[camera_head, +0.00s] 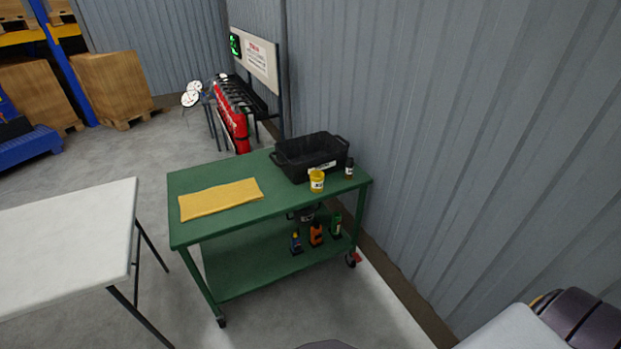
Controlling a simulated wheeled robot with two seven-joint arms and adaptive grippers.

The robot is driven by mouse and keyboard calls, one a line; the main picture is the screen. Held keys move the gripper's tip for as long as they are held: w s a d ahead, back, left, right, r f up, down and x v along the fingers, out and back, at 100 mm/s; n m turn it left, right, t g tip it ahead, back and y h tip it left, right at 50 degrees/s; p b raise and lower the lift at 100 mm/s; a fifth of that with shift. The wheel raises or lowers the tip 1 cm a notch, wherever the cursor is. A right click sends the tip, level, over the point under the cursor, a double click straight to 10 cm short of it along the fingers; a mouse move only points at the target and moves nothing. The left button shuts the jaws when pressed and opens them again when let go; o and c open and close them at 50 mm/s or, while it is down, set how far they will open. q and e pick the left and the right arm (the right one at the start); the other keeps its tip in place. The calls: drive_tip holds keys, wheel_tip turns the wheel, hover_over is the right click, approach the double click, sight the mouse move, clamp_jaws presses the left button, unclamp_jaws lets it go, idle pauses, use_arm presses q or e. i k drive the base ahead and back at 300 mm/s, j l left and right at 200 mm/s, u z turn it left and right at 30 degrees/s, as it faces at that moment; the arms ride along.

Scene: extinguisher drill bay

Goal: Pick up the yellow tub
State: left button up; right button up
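The yellow tub (317,181) is small, with a pale label on its front. It stands upright on the top of the green cart (226,225), right of the middle. It is just in front of a black bin (311,155), and I cannot tell if the two touch. Neither of my grippers shows; only a part of my own body is at the lower right corner.
A yellow cloth (220,198) lies on the cart's left half. Several bottles (316,234) stand on the lower shelf. A white table (65,245) is at the left, with a floor gap before the cart. A corrugated wall (460,130) closes the right. Red extinguishers (235,122) stand behind.

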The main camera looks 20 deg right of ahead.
sight(316, 177)
drive_tip(key=i+j+z, duration=0.15)
drive_tip(key=z, duration=0.3)
drive_tip(key=i+j+z, duration=0.15)
drive_tip(key=z, duration=0.3)
drive_tip(key=i+j+z, duration=0.1)
drive_tip(key=j+z, duration=0.2)
drive_tip(key=z, duration=0.2)
